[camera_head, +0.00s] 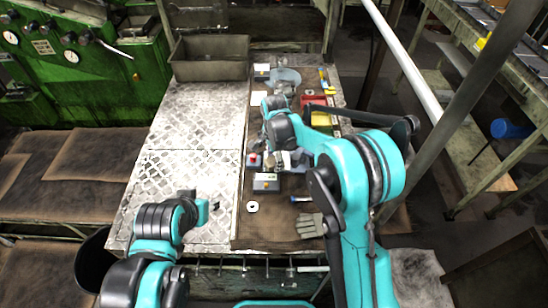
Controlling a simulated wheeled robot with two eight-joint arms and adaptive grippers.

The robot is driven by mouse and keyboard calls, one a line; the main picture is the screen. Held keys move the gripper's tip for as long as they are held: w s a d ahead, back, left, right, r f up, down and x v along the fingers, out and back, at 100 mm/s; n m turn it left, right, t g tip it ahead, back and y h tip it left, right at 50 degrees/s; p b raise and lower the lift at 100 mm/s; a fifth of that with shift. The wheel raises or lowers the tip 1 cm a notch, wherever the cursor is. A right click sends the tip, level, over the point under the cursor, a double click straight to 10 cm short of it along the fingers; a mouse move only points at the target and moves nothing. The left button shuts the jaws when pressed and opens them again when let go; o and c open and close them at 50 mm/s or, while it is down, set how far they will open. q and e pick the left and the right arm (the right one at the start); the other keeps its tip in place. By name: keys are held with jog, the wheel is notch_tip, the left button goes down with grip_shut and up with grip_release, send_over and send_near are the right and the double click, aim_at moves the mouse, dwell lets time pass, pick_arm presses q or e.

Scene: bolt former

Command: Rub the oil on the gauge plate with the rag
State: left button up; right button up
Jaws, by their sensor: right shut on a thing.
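My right arm reaches in from the right over the brown work mat (285,235). My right gripper (285,157) is low over the middle of the mat, shut on a small greyish thing that looks like the rag (300,158). The wrist and forearm hide part of this spot. I cannot clearly make out the gauge plate or oil on it here. A small grey block (266,182) with a pale label sits just in front of the gripper. My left gripper (212,205) is over the patterned metal plate at the left, and its fingers are too small to read.
A red-buttoned box (254,160) is beside the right gripper. A metal bin (210,58) stands at the back. The patterned metal top (190,130) is mostly clear.

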jog(key=shift+s+f, duration=0.25)
jog(key=shift+s, duration=0.15)
jog(key=shift+c, duration=0.6)
jog(key=shift+a+r, duration=0.15)
jog(key=shift+c, duration=0.9)
jog(key=shift+w+r+p, duration=0.1)
jog(key=shift+r+p, duration=0.55)
jog(key=shift+r, duration=0.05)
grip_shut()
jog(key=r, duration=0.1)
jog(key=s+r+p, duration=0.1)
jog(key=r, duration=0.1)
jog(key=shift+r, duration=0.25)
jog(key=shift+r+p, duration=0.4)
jog(key=shift+p, duration=0.1)
jog(key=shift+w+r, duration=0.15)
jog(key=shift+w, duration=0.25)
jog(key=shift+s, duration=0.1)
